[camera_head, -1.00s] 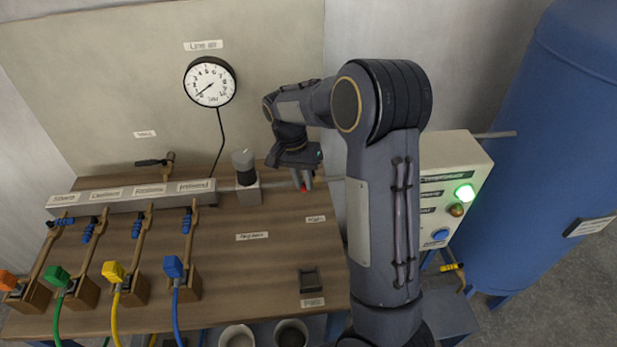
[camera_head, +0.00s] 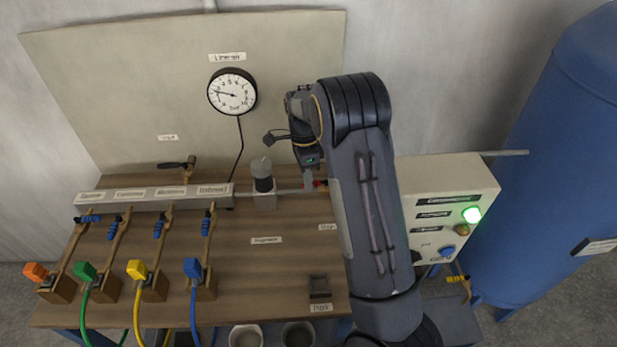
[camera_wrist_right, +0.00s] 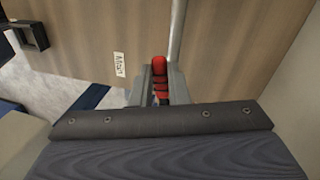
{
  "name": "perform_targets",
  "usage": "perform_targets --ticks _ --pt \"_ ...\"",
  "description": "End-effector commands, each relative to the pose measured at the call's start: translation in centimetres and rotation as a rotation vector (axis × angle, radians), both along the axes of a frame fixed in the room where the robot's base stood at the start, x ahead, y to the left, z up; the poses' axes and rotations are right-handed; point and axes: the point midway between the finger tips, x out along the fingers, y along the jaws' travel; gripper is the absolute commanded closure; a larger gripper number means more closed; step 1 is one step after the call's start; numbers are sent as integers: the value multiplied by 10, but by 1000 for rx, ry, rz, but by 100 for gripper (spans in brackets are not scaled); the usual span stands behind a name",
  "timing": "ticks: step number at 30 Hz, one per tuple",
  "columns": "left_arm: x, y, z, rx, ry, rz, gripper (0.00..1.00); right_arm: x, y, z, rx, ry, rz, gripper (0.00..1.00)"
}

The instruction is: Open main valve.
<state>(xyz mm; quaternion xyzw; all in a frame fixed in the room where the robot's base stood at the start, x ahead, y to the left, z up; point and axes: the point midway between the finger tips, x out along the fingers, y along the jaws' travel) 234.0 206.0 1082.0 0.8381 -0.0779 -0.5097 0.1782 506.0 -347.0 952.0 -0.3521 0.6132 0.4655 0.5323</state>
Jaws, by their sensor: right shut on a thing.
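The main valve's red handle (camera_wrist_right: 159,70) lies between the fingers of my right gripper (camera_wrist_right: 160,92) in the right wrist view, and the jaws are shut on it. The handle looks nearly in line with the grey pipe (camera_wrist_right: 178,35) beside it. In the head view my right gripper (camera_head: 309,182) is at the pipe (camera_head: 290,191), and a small red bit of the handle (camera_head: 320,183) shows at its right. The rest of the valve is hidden by my arm. The "Main" label (camera_wrist_right: 119,65) is on the board close by. My left gripper is out of view.
A round gauge (camera_head: 232,92) hangs on the back panel. A grey regulator (camera_head: 263,180) stands left of my gripper, with the manifold (camera_head: 155,197) beyond. The control box (camera_head: 450,205) with a lit green lamp and the blue tank (camera_head: 560,170) stand right.

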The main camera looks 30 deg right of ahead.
Motion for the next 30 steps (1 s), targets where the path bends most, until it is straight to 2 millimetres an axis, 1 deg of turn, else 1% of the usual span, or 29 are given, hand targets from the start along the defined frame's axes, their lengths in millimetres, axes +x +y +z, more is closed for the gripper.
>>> perform_targets --ticks 3,10,28,29,30 --pt "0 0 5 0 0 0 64 4 -3 2 -2 -4 -69 100" --pt "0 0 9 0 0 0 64 8 -5 2 -2 -4 -157 100" --pt "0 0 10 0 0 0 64 10 -6 1 -2 -5 -192 100" --pt "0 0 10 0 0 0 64 10 -6 1 -2 -6 -191 81" --pt "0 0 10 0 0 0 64 10 -6 1 -2 -6 -191 76"
